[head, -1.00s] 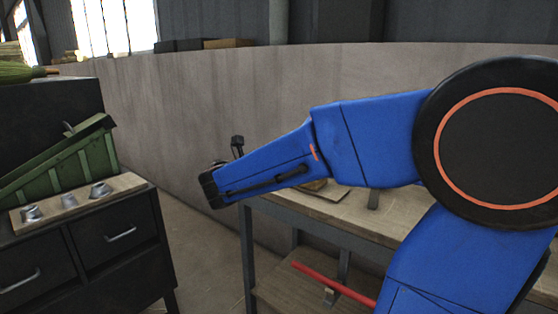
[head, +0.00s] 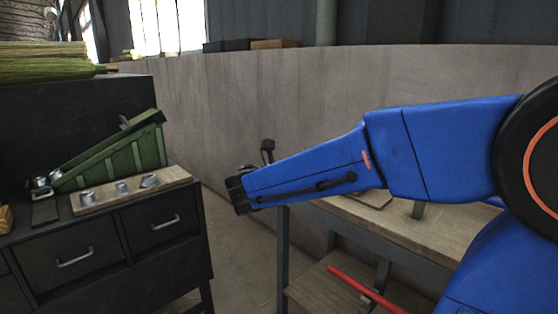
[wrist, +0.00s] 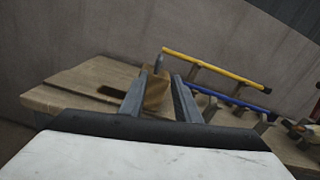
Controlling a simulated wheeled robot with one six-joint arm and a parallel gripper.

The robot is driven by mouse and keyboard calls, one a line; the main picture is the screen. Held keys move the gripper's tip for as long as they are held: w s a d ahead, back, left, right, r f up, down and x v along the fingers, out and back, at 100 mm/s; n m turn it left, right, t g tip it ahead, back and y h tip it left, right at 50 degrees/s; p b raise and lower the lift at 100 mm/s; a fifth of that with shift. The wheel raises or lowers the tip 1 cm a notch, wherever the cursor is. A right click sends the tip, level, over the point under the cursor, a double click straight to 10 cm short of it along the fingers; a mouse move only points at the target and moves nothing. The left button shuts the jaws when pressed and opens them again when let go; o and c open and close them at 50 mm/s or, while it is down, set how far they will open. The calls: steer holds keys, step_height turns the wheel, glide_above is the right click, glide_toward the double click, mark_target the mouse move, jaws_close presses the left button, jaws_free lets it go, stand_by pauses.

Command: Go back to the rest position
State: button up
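My gripper (wrist: 160,97) shows in the wrist view with its two grey fingers spread apart. A brown wooden block (wrist: 155,88) with a small upright peg shows between the fingers; it seems to stand on the bench beyond, not in the grip. In the head view my blue arm reaches left, roughly level, over the wooden workbench (head: 440,226). The fingers cannot be made out there. The bench top also shows in the wrist view (wrist: 75,90).
A yellow bar (wrist: 215,70) and a blue bar (wrist: 230,99) lie on supports at the bench's right. A red bar (head: 365,290) is on the lower shelf. Left stands a black drawer cabinet (head: 110,250) with a green slatted holder (head: 120,155) and brooms (head: 45,68). A floor gap separates them.

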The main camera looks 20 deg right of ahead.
steer(key=s+d+f+m+g+y, duration=0.35)
steer(key=s+f+m+y, duration=0.35)
steer(key=s+f+m, duration=0.5)
steer(key=s+a+f+m+t+y, duration=0.1)
steer(key=s+a+f+m+y, duration=0.3)
steer(key=s+a+m+y, duration=0.1)
steer(key=s+a+f+m+t+y, duration=0.1)
steer(key=s+a+f+m+y, duration=0.3)
steer(key=a, duration=0.6)
steer(key=s+m+y, duration=0.1)
steer(key=s+m, duration=0.1)
steer(key=m, duration=0.1)
